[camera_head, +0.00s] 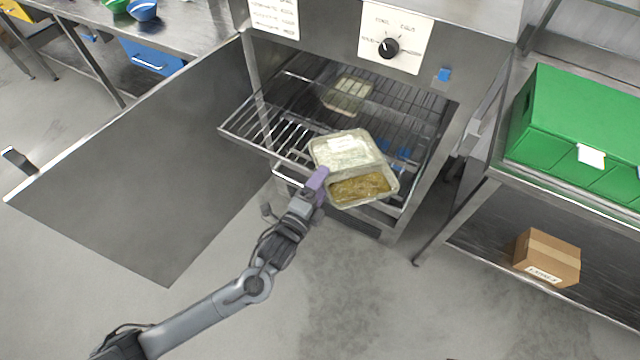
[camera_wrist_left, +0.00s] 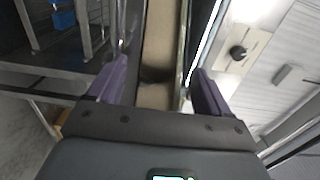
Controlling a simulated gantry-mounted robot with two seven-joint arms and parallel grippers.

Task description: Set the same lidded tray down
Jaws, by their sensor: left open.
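The lidded tray (camera_head: 375,187) is a clear container with a pale, labelled lid part at the back and brown-yellow food showing at the front. It overlaps the front edge of the wire rack (camera_head: 240,130) in the open cabinet; I cannot tell whether the rack bears it fully. My left gripper (camera_head: 320,183) is at the tray's left front side. In the left wrist view its purple fingers (camera_wrist_left: 158,88) stand apart, with the tray's edge (camera_wrist_left: 160,55) between them. My right gripper is not in view.
A second pale tray (camera_head: 348,95) sits deeper on the rack. The cabinet door (camera_head: 150,170) hangs open at the left. At the right, a bench holds a green crate (camera_head: 580,125), and a cardboard box (camera_head: 547,258) is on its lower shelf.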

